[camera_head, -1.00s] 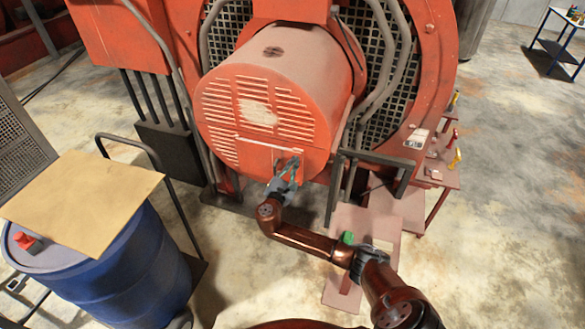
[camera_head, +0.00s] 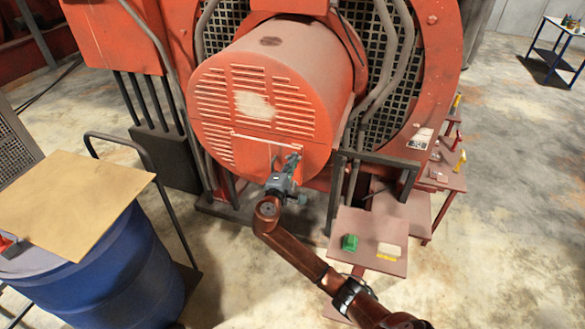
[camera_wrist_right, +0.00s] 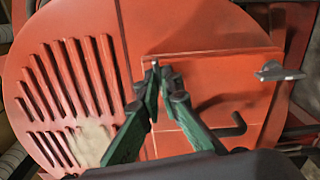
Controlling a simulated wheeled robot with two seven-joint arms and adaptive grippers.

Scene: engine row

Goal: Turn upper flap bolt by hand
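The round red cover (camera_head: 255,105) has a flap at its lower right, which also shows in the right wrist view (camera_wrist_right: 215,75). My right gripper (camera_head: 294,160) reaches the flap from below. In the right wrist view its green and dark fingers (camera_wrist_right: 161,72) come together at the flap's left edge. The upper flap bolt seems to be between the fingertips and is mostly hidden by them. A second grey metal bolt (camera_wrist_right: 278,72) sticks out at the flap's far right, clear of the fingers. A dark hooked handle (camera_wrist_right: 228,128) is below it. My left gripper is out of view.
A red stand (camera_head: 352,222) with a green object (camera_head: 350,242) is right of my right forearm. A blue barrel (camera_head: 120,265) with a tan board (camera_head: 75,205) stands at the left. Dark frame bars (camera_head: 375,158) are close right of the cover.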

